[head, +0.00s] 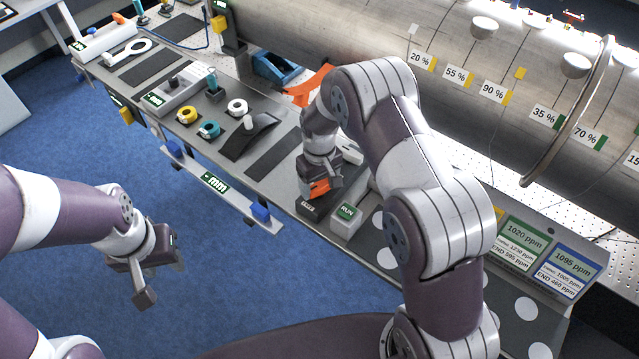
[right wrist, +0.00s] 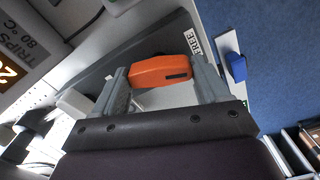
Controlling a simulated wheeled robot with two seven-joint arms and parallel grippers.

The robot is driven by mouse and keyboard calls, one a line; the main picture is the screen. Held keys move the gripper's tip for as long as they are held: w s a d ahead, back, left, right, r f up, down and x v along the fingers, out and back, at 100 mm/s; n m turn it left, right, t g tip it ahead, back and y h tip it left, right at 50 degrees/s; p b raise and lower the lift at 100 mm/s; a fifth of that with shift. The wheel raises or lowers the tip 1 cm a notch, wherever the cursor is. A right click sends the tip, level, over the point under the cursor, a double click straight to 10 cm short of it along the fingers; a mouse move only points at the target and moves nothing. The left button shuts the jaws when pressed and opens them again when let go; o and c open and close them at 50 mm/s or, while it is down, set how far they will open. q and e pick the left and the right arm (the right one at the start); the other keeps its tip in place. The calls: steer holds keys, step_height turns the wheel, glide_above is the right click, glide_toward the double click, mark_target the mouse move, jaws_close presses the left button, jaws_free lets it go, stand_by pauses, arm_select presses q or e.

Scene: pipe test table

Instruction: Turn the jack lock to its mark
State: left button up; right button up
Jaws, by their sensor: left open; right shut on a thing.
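The jack lock's orange handle (head: 319,187) sits over a dark base (head: 307,208) at the front edge of the bench. In the right wrist view the orange handle (right wrist: 160,70) lies between the two grey fingers, with a dark slot near its right end. A label reading FREE (right wrist: 191,41) is on the dark base beyond it. My right gripper (head: 322,181) is shut on the orange handle. I cannot make out a separate mark. My left gripper (head: 165,278) is open and empty over the blue floor, away from the bench.
A RUN button box (head: 347,217) stands close to the right of the lock. Yellow, teal and white rings (head: 209,128) and a black wedge (head: 247,137) lie farther left. A large pipe (head: 350,45) runs behind. Display cards (head: 525,240) stand at the right.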

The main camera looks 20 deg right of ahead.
steer(key=shift+s+f+n+b, duration=0.15)
steer(key=shift+n+b, duration=0.2)
steer(key=shift+n, duration=1.55)
steer(key=o, duration=1.1)
steer(key=shift+c, duration=0.2)
